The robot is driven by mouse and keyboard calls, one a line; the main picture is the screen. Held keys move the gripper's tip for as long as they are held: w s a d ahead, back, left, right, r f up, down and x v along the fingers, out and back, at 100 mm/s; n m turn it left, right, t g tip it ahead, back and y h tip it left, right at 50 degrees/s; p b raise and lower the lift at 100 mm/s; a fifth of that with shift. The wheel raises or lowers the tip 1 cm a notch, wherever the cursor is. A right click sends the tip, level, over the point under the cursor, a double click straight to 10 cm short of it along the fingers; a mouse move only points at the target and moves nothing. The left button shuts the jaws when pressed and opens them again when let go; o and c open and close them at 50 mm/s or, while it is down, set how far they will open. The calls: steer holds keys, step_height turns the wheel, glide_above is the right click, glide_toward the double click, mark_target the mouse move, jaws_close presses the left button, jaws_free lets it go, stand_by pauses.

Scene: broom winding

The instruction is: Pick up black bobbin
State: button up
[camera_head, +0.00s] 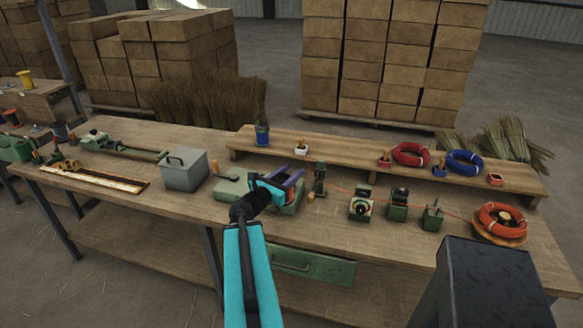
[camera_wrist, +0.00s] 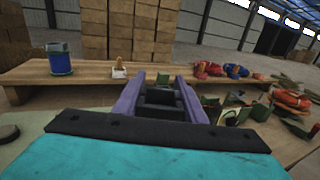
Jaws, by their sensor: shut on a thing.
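My gripper (camera_head: 290,182) has purple jaws and is over the workbench, above a green machine (camera_head: 290,209). In the wrist view the jaws (camera_wrist: 160,85) are shut on a dark thing between them, which I take to be the black bobbin (camera_wrist: 160,96). Its shape is mostly hidden by the jaws and wrist, and in the head view I cannot make it out. A blue spool with a dark top (camera_head: 262,134) stands on the raised shelf behind; it also shows at left in the wrist view (camera_wrist: 60,62).
The workbench (camera_head: 190,215) holds a grey metal box (camera_head: 184,170) left of my gripper. Small green machines (camera_head: 397,205) and an orange coil (camera_head: 502,219) stand to the right. Red (camera_head: 410,154) and blue (camera_head: 464,162) coils lie on the raised shelf (camera_head: 340,160).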

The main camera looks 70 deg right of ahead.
steer(key=shift+s+a+r+p, duration=0.25)
steer(key=shift+a+p, duration=0.25)
steer(key=shift+p, duration=1.5)
steer(key=shift+a+p, duration=0.25)
steer(key=shift+p, duration=0.5)
steer(key=shift+s+a+p, duration=0.1)
steer(key=shift+p, duration=0.2)
steer(key=shift+a+f+p, duration=0.15)
steer(key=shift+a+p, duration=0.1)
steer(key=shift+p, duration=0.4)
